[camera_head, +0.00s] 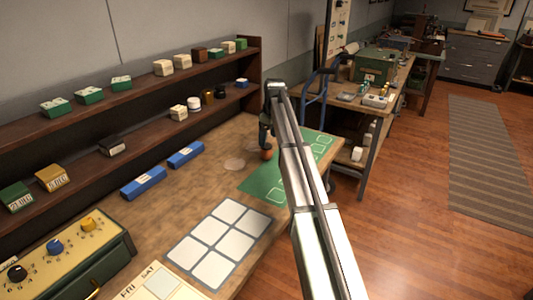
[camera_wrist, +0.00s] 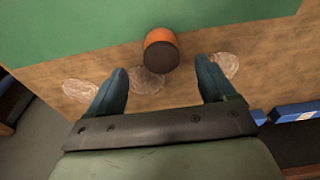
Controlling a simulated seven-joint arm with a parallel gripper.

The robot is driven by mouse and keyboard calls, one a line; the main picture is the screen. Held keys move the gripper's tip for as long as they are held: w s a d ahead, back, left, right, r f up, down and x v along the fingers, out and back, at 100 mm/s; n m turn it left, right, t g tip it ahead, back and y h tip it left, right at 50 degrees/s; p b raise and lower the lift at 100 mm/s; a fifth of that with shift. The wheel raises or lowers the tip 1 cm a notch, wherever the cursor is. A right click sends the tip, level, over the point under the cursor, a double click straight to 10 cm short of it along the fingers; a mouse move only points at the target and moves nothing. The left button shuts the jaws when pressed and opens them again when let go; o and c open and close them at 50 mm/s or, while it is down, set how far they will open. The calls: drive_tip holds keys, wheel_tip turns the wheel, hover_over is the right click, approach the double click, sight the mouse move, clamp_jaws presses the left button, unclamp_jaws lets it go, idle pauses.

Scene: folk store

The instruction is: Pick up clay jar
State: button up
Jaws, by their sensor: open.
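The clay jar (camera_wrist: 159,38) is a small orange-brown cylinder with a dark round end facing the camera in the wrist view. It sits by the border between the green mat (camera_wrist: 60,25) and the bare wooden table. My gripper (camera_wrist: 163,68) is open, with one dark finger on each side and nothing held between them. The jar lies just beyond the fingertips, roughly centred in the gap. In the head view, my gripper (camera_head: 266,144) hangs low over the table, and the jar (camera_head: 268,154) is a small orange patch partly hidden by it.
Pale round marks (camera_wrist: 147,80) lie on the wooden table (camera_head: 190,190). Blue boxes (camera_head: 144,182) lie at the left, below shelves (camera_head: 80,167) with small blocks. A white-panelled grid (camera_head: 220,240) and a knobbed box (camera_head: 65,250) are nearer.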

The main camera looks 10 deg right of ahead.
sight(267, 145)
drive_tip(key=shift+w+a+f, duration=0.1)
drive_tip(key=shift+a+f, duration=0.05)
drive_tip(key=shift+f, duration=1.05)
drive_tip(key=shift+w+a+f, duration=0.1)
drive_tip(key=shift+a+f, duration=0.05)
drive_tip(key=shift+f, duration=1.1)
drive_tip(key=shift+w+a+f, duration=0.1)
drive_tip(key=shift+a+f, duration=0.05)
drive_tip(key=shift+f, duration=1.05)
drive_tip(key=shift+c, duration=0.3)
drive_tip(key=c, duration=1.1)
drive_tip(key=shift+r, duration=0.15)
drive_tip(key=shift+c, duration=0.2)
